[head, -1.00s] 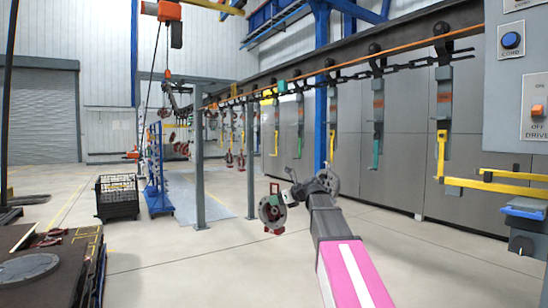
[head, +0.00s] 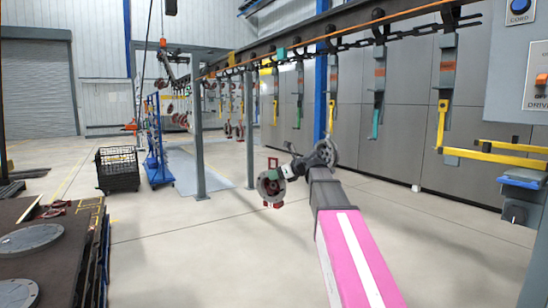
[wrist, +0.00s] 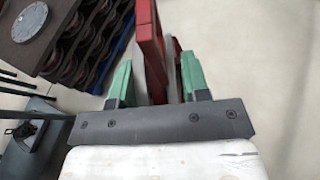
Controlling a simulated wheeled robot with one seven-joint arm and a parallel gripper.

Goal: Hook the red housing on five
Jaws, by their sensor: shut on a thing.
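The red housing (head: 271,185), red with a round grey flange face, hangs in the air at the end of my arm in the head view. My gripper (head: 287,169) is shut on it; its fingers are small and partly hidden there. In the wrist view the green finger pads of my gripper (wrist: 157,82) stand on both sides of the red housing (wrist: 150,35). Several hangers line the overhead conveyor, among them a green-ended one (head: 377,95) and a yellow-ended one (head: 445,90). The housing is apart from them. I cannot read any hanger number.
The conveyor rail (head: 330,28) with its chain runs from upper right to back left. A dark table (head: 60,232) with round grey flanges stands at left. A black crate (head: 118,170), blue rack (head: 157,155) and grey post (head: 198,130) stand behind. A control panel is at right. The floor between is open.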

